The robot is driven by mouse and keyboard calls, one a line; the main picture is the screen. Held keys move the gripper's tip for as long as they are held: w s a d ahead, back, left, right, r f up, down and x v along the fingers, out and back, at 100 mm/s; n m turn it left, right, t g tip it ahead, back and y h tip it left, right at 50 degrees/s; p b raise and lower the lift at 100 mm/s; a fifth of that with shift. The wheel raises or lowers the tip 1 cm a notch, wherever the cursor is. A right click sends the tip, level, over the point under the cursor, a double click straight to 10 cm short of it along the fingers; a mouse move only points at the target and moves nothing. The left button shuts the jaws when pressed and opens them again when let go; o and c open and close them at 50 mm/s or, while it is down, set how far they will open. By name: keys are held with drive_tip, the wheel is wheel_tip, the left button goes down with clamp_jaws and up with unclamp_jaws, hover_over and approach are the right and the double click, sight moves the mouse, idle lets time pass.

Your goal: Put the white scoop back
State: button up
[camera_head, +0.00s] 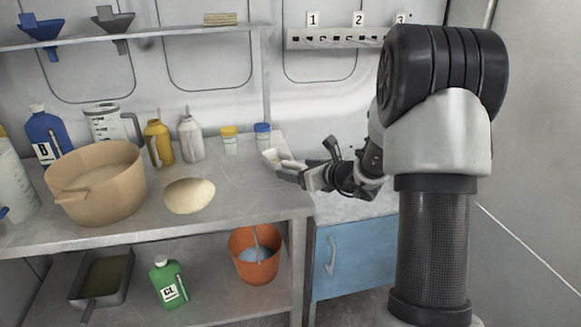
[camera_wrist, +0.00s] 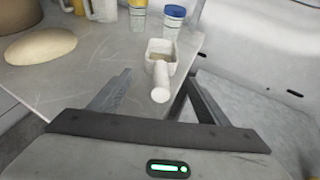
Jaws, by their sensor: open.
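The white scoop (camera_wrist: 160,50) lies on the grey bench top, near its right edge, with its handle pointing toward my gripper in the wrist view. Its bowl holds something tan. In the head view the scoop (camera_head: 270,156) shows only partly, beside my gripper (camera_head: 305,164). My gripper is open and empty. In the wrist view its two fingers (camera_wrist: 148,95) stand on either side of the handle end, apart from it. Whether the fingers are level with the handle is hard to tell.
A white-and-yellow jar (camera_head: 229,142) and a white-and-blue jar (camera_head: 262,138) stand behind the scoop. A tan dough-like mound (camera_head: 190,195) and a wooden tub (camera_head: 97,192) are to the left. A numbered rail (camera_head: 335,38) hangs on the wall. A blue cabinet (camera_head: 357,257) stands right.

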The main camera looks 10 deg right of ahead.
drive_tip(key=v, duration=0.6)
drive_tip(key=shift+s+d+r+p, duration=0.15)
drive_tip(key=shift+s+d+p, duration=0.05)
drive_tip(key=shift+s+p, duration=0.15)
drive_tip(key=shift+a, duration=0.1)
idle(1.4)
